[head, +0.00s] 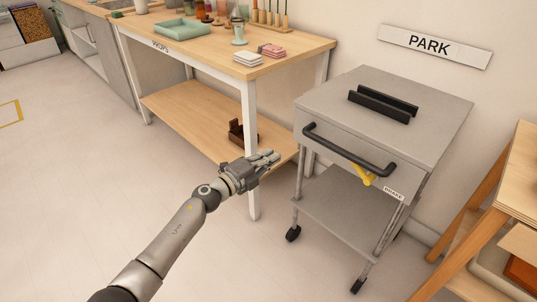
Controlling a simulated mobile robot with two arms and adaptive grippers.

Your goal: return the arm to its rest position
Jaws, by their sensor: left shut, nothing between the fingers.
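My left arm (172,241) reaches in from the bottom left of the head view, stretched up and to the right. Its gripper (270,158) is shut and empty. In the picture it lies in front of the wooden table's lower shelf and front leg, to the left of the grey cart. I cannot tell how far it is from the table leg. My right gripper is not in view.
A grey wheeled cart (350,144) with a black handle (345,150) stands right, below a PARK sign (434,46). The prop table (195,50) holds a green tray (182,30) and folded cloths (248,58). A wooden shelf unit (517,175) is far right. Floor at left is clear.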

